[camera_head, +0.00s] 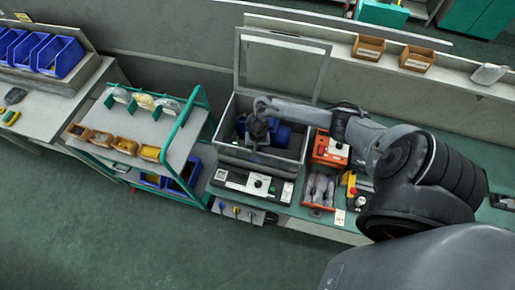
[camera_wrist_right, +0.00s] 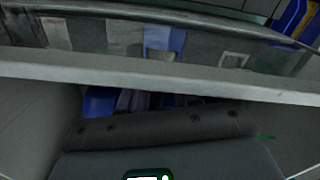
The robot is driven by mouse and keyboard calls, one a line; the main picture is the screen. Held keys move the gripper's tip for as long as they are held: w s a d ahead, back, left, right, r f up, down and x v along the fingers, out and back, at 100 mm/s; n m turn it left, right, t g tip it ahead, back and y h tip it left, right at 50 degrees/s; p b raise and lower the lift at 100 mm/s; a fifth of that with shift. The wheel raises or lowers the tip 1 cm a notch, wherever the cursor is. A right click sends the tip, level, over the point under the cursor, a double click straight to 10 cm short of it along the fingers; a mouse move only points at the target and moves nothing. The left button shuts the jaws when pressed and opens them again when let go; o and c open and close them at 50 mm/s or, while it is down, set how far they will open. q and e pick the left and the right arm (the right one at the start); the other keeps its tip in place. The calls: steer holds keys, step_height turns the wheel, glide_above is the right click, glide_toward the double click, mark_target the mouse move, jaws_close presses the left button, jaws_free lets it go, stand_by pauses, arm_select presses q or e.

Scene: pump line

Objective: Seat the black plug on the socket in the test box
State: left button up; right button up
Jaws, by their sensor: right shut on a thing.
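The test box (camera_head: 230,125) is an open grey case with its glazed lid (camera_head: 282,68) raised at the back. A blue pump-like body (camera_head: 281,136) lies inside it. My right arm reaches in from the right, and my right gripper (camera_head: 257,141) points down inside the box, left of the blue body. It is shut on a small dark thing, apparently the black plug, mostly hidden by the gripper. The socket is hidden too. The right wrist view shows the box's pale rim (camera_wrist_right: 150,72) and blue parts (camera_wrist_right: 100,101) beyond a dark bar. My left gripper is not in view.
A control panel (camera_head: 252,183) stands in front of the box, with a strip (camera_head: 238,211) of coloured plugs below it. Orange units (camera_head: 329,149) stand close on the right. A green-framed cart (camera_head: 143,130) with bins stands at the left.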

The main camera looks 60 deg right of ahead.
steer(key=shift+p, duration=0.35)
steer(key=shift+f, duration=0.1)
stand_by(0.6)
steer(key=shift+f+p, duration=0.1)
steer(key=shift+p, duration=0.2)
steer(key=shift+f, duration=0.1)
stand_by(0.5)
steer(key=shift+f, duration=0.3)
stand_by(0.3)
steer(key=shift+f, duration=0.3)
stand_by(0.7)
steer(key=o, duration=1.1)
steer(key=shift+o, duration=0.2)
steer(key=shift+o, duration=0.7)
